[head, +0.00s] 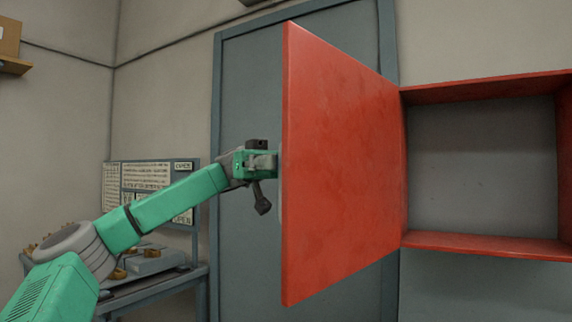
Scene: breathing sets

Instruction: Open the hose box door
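The red hose box (480,246) is on the wall at the right, and its inside looks empty, with a grey back. Its red door (340,165) stands swung wide open to the left, hinged at the box's left side. My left gripper (268,163) is at the door's free edge, on its far left side. The fingertips are partly hidden at the door edge, so I cannot tell whether they grip anything. A dark part hangs below the gripper. My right gripper is not in view.
A grey-blue room door (240,90) is behind the red door. At the left stands a workbench (150,290) with a notice board (145,175) and brass-coloured parts on it. A shelf with a box (9,38) is at the upper left.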

